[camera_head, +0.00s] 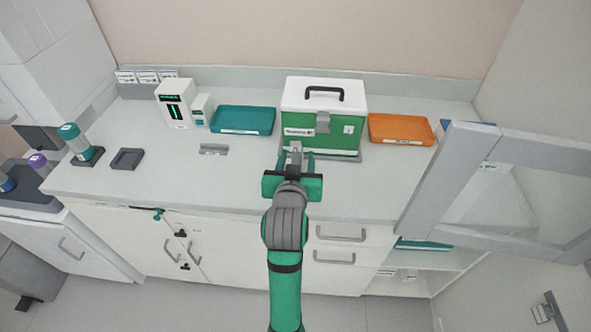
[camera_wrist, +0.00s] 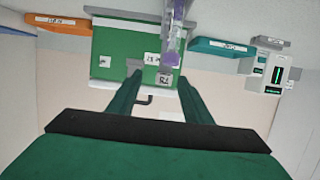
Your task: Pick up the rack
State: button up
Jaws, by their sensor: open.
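A narrow grey piece (camera_head: 297,147), possibly the rack, stands in front of the green and white cooler box, near my fingertips. In the wrist view a narrow translucent grey and purple thing (camera_wrist: 173,42) shows just past the fingertips, nearer the right finger; it may be the same piece. A small low grey holder (camera_head: 213,149) lies on the counter to the left; I cannot tell for sure which is the rack. My gripper (camera_head: 296,157) is open, over the counter in front of the box, and its fingers also show in the wrist view (camera_wrist: 160,76). I see nothing gripped.
The cooler box (camera_head: 322,122) stands behind my gripper. A teal tray (camera_head: 243,121) is left of it, an orange tray (camera_head: 401,129) right. White devices (camera_head: 176,104), a dark square holder (camera_head: 127,159) and a teal-capped bottle (camera_head: 76,142) stand left. A grey-framed door (camera_head: 500,190) hangs open at right.

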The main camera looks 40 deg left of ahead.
aim_at(295, 150)
jog(key=shift+a+r+x, duration=0.1)
jog(key=shift+a+x, duration=0.1)
jog(key=shift+x, duration=1.35)
jog(key=shift+a+r+x, duration=0.1)
jog(key=shift+a+x, duration=0.1)
jog(key=shift+x, duration=1.3)
jog(key=shift+s, duration=0.2)
grip_shut()
